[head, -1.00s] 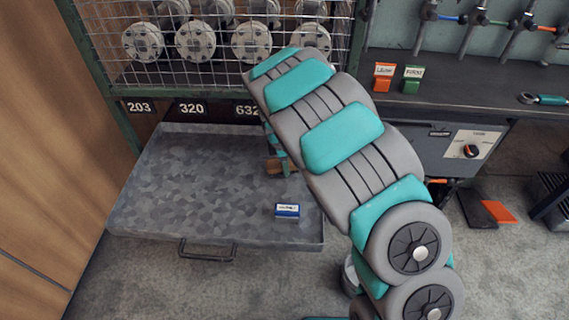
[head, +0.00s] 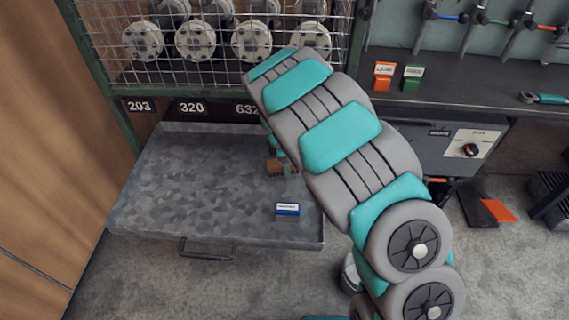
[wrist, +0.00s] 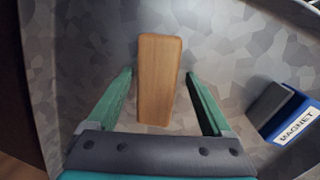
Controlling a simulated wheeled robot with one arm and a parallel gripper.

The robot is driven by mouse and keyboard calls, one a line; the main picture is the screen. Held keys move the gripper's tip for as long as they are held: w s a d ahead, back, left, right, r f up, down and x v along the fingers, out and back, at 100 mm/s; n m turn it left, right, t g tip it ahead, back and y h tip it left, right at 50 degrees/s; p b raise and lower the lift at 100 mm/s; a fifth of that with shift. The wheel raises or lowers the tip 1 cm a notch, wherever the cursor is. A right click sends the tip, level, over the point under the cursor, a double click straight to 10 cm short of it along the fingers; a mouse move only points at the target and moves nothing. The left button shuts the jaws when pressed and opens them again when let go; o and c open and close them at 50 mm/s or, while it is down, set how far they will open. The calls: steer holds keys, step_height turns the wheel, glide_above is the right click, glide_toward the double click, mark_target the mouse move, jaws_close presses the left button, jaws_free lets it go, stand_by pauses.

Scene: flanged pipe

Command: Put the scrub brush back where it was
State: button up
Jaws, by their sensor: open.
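The scrub brush shows as a plain wooden block (wrist: 159,82) in the wrist view, on or just above the grey metal tray (head: 165,185). Its bristles are not visible. In the head view a small brown part of it (head: 274,167) shows beside my arm. My gripper (wrist: 160,100) is open, with one green finger on each side of the block. Gaps show between the fingers and the wood. My arm hides part of the tray in the head view.
A blue block labelled MAGNET (head: 287,210) lies on the tray, and it is right of my gripper in the wrist view (wrist: 290,115). A wire cage with flanged pipes (head: 196,41) stands behind the tray. The tray's left part is clear.

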steer(key=r, duration=0.2)
steer(key=s+r, duration=0.1)
steer(key=r, duration=0.1)
steer(key=r+b, duration=0.1)
steer(key=r, duration=0.1)
steer(key=shift+s+a+r, duration=0.15)
steer(key=shift+a+r, duration=0.2)
steer(key=shift+a, duration=0.05)
steer(key=shift+s+r, duration=0.1)
steer(key=shift+r, duration=0.4)
steer(key=shift+s+d+r, duration=0.15)
steer(key=shift+d+r, duration=0.05)
steer(key=shift+d, duration=0.05)
steer(key=s+d+r+m+g, duration=0.1)
steer(key=s+d+r+m, duration=0.9)
steer(key=s+d, duration=0.35)
steer(key=s+d+r+m+g, duration=0.1)
steer(key=s+m, duration=0.4)
steer(key=s, duration=0.8)
steer(key=s+d+r+m+g, duration=0.1)
steer(key=s+d+m, duration=0.2)
steer(key=s, duration=1)
steer(key=m, duration=0.2)
steer(key=shift+m+g+y, duration=0.3)
steer(key=shift+y, duration=0.1)
